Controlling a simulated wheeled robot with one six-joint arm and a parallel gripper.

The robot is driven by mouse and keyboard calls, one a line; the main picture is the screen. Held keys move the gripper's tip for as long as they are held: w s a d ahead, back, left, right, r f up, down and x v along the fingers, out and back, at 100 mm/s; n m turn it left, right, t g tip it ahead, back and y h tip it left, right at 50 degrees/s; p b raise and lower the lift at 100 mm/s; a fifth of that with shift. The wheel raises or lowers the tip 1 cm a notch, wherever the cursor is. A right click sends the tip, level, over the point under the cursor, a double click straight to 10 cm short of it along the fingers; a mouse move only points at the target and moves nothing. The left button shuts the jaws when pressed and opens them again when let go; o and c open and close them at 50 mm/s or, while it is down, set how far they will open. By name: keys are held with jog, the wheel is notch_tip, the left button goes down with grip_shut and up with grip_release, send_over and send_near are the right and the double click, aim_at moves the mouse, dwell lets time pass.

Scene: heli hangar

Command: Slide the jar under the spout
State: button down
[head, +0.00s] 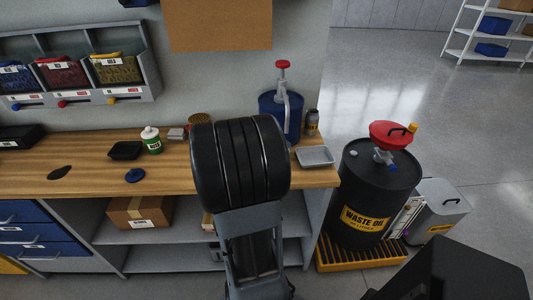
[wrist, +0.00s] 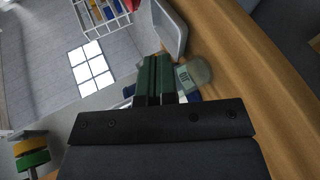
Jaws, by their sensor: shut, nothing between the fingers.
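A blue drum (head: 268,112) with a red-topped hand pump (head: 283,65) stands at the back of the bench. Its pale spout (head: 286,100) hangs down in front, its lower end partly behind my arm. A small dark jar (head: 312,122) with a yellowish label stands just right of the drum. In the wrist view my gripper (wrist: 155,75) is shut and empty. Just beside its fingers is a translucent container with a pale green label (wrist: 188,78); I cannot tell whether they touch or whether it is the same jar. My arm hides my gripper in the head view.
A shallow grey tray (head: 315,156) lies near the bench's right end, and shows in the wrist view (wrist: 172,30). A waste oil drum (head: 362,185) stands right.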

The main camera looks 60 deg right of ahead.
jog(key=s+d+h, duration=0.1)
jog(key=s+d, duration=0.2)
jog(key=d, duration=0.1)
jog(key=s+d+f+g+h, duration=0.1)
jog(key=s+d+h, duration=0.1)
jog(key=d, duration=0.3)
jog(key=s+d+n+h+p, duration=0.1)
jog(key=s+d+h, duration=0.1)
jog(key=s+d, duration=0.2)
jog(key=shift+d+f, duration=0.15)
jog(key=shift+d, duration=0.25)
jog(key=w+a+p, duration=0.2)
jog(key=w+a, duration=0.1)
jog(key=w, duration=0.6)
jog(key=w+a+p, duration=0.3)
jog(key=w, duration=0.7)
jog(key=f, duration=0.4)
jog(key=shift+w+a+f, duration=0.15)
jog(key=shift+w, duration=0.1)
jog(key=shift+f, duration=0.4)
jog(key=shift+s+r+p, duration=0.1)
jog(key=shift+s+p, duration=0.15)
jog(key=shift+p, duration=0.1)
jog(key=shift+s, duration=0.25)
